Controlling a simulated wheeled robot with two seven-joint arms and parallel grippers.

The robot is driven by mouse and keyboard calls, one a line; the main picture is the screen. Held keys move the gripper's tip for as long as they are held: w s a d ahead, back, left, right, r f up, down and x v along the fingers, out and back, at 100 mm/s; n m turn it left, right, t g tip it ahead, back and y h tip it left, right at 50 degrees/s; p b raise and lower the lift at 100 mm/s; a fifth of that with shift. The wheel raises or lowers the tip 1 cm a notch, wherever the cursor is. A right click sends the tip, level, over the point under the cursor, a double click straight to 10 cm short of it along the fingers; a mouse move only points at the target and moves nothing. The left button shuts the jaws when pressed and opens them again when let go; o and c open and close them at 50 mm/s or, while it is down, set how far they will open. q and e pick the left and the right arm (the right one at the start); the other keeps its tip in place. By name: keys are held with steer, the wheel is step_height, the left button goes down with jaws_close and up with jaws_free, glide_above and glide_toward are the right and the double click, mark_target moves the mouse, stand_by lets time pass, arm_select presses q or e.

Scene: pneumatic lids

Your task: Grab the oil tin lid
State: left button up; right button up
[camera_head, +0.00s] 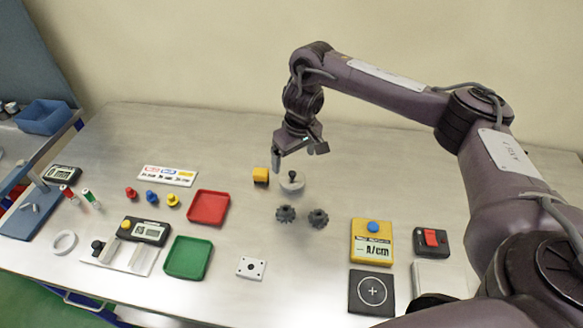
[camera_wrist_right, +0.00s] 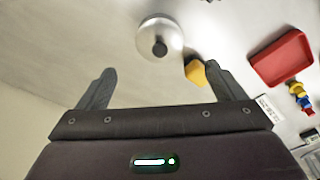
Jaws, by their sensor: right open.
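The oil tin lid appears to be the round silvery lid (camera_head: 292,186) with a black knob, lying on the metal table. In the right wrist view the lid (camera_wrist_right: 148,28) shows beyond the fingertips, near the top edge, with its knob towards me. My right gripper (camera_head: 298,161) is open and empty, above and just behind the lid in the head view. In the right wrist view the space between its fingers (camera_wrist_right: 158,74) holds only bare table. The gripper does not touch the lid. My left gripper is not in view.
A yellow block (camera_head: 261,175) lies just left of the lid, close to one finger in the wrist view (camera_wrist_right: 196,73). Red (camera_head: 227,207) and green (camera_head: 207,259) trays stand left; a yellow device (camera_head: 372,243) stands right. The table behind is clear.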

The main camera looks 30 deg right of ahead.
mark_target(293, 173)
step_height(293, 173, down, 2)
steer(key=shift+s+f+b, duration=0.15)
steer(key=shift+f+b, duration=0.05)
steer(key=shift+b, duration=0.15)
step_height(293, 173, down, 2)
steer(key=shift+f+b, duration=0.25)
steer(key=shift+b, duration=0.2)
steer(key=shift+w+f+p, duration=0.2)
steer(key=shift+w+f, duration=0.05)
steer(key=shift+f, duration=0.3)
steer(key=shift+w+f+p, duration=0.15)
steer(key=shift+w+f, duration=0.05)
steer(key=shift+f, duration=0.3)
steer(key=shift+c, duration=0.7)
steer(key=c, duration=0.5)
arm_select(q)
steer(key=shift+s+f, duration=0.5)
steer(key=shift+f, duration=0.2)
arm_select(e)
steer(key=c, duration=0.4)
steer(key=shift+r, duration=0.1)
